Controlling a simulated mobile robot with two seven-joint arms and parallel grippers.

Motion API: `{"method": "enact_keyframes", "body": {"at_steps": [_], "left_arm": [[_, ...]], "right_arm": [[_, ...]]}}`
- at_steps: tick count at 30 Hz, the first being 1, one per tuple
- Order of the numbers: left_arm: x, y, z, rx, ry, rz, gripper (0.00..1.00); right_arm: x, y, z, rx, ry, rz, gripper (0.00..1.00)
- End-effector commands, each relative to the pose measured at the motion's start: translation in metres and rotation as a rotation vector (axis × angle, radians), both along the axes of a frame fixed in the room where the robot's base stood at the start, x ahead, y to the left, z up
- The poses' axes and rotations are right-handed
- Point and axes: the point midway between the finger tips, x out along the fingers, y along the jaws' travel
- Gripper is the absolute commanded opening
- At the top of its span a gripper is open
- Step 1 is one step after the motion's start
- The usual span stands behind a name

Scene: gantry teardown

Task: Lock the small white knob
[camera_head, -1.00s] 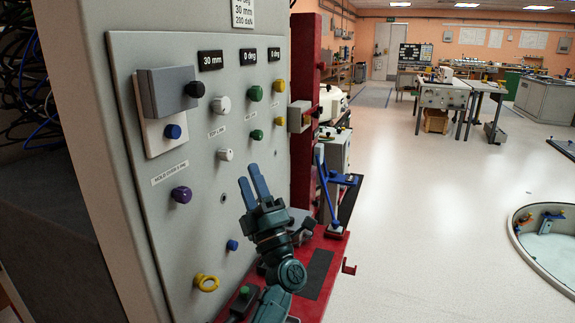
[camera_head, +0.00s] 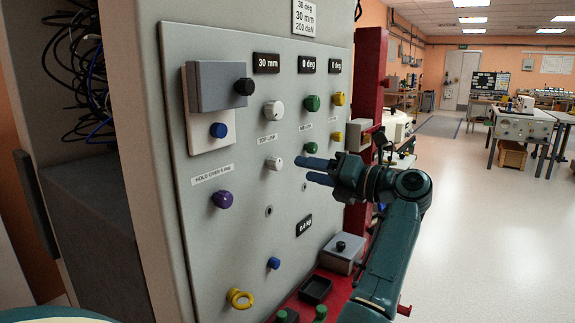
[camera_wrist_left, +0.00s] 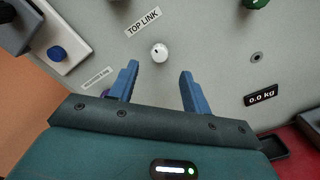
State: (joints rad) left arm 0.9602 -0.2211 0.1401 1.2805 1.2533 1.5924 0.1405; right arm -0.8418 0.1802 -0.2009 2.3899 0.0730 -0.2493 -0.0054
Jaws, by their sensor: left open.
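The small white knob (camera_head: 274,163) sits on the grey panel (camera_head: 240,265), below the TOP LINK label and the larger white knob (camera_head: 274,110). My left gripper (camera_head: 302,169) points at the panel, just right of the small knob in the head view, with blue fingers spread and nothing between them. In the left wrist view, the small white knob (camera_wrist_left: 159,53) shows beyond the open fingertips (camera_wrist_left: 160,70), roughly centred between them and apart from both. A short dark mark shows on its face. My right gripper is not in view.
A purple knob (camera_head: 222,200), a blue button (camera_head: 218,130) and a black knob (camera_head: 244,86) are left on the panel. Green knobs (camera_head: 312,103) and yellow knobs (camera_head: 339,98) are right. A yellow ring (camera_head: 239,299) is low. Open floor lies right.

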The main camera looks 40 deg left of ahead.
Motion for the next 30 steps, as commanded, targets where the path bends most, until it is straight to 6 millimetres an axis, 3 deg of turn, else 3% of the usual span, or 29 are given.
{"method": "enact_keyframes", "body": {"at_steps": [6, 12, 23, 30], "left_arm": [[-0.006, 0.043, 0.001, 0.003, 0.001, 0.004, 0.48], [-0.007, 0.064, 0.000, 0.001, 0.001, 0.001, 0.48], [-0.008, 0.068, 0.000, 0.001, 0.001, 0.000, 0.48], [-0.008, 0.068, 0.000, 0.001, 0.001, 0.000, 0.29]], "right_arm": [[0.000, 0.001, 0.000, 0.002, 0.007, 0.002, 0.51], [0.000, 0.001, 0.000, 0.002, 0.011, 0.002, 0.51], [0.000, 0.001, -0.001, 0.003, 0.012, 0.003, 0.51], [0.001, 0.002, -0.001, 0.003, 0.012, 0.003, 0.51]]}}
